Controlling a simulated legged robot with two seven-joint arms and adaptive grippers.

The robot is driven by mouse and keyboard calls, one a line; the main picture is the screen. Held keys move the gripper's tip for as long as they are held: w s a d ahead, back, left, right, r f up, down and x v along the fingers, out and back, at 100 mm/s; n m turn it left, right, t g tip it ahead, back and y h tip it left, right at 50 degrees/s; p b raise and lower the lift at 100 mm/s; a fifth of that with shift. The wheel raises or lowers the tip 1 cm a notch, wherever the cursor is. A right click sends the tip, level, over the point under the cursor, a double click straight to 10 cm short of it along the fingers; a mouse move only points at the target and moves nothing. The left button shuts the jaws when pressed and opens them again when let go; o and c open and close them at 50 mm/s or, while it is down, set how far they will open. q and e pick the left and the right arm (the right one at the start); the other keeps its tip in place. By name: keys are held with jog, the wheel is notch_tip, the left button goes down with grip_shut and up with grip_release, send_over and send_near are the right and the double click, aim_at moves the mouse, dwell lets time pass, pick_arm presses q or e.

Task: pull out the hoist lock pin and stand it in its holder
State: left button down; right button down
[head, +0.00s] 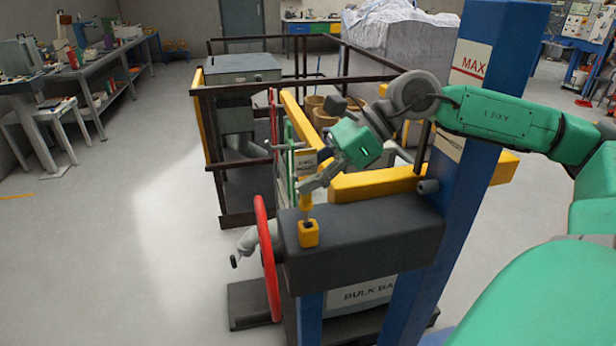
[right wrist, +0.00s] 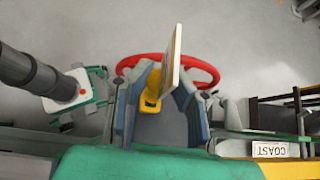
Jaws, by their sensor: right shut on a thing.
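My right gripper (head: 314,186) reaches down from the right over the dark beam (head: 375,232). It is shut on the yellow lock pin (head: 305,200), which stands roughly upright. The pin (right wrist: 152,88) also shows between the fingers in the right wrist view, with a pale plate (right wrist: 173,62) beside it. A yellow block (head: 308,235), seemingly the holder, sits on the beam directly below the pin. I cannot tell how far the pin's lower end is in it.
A red handwheel (head: 266,258) stands left of the beam; it also shows behind the fingers in the right wrist view (right wrist: 205,68). A blue post (head: 470,100) and a yellow bar (head: 375,184) stand close to my right arm. Dark railings (head: 245,213) lie beyond.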

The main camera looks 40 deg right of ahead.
jog(key=shift+d, duration=0.1)
jog(key=shift+d, duration=0.15)
jog(key=shift+d+p, duration=0.35)
jog(key=shift+p, duration=0.05)
jog(key=shift+a+f, duration=0.1)
jog(key=shift+a, duration=0.15)
jog(key=shift+f, duration=0.2)
jog(key=shift+f, duration=0.1)
jog(key=shift+d+f+b, duration=0.15)
jog(key=shift+f+b, duration=0.25)
jog(key=shift+f, duration=0.05)
jog(key=shift+r, duration=0.1)
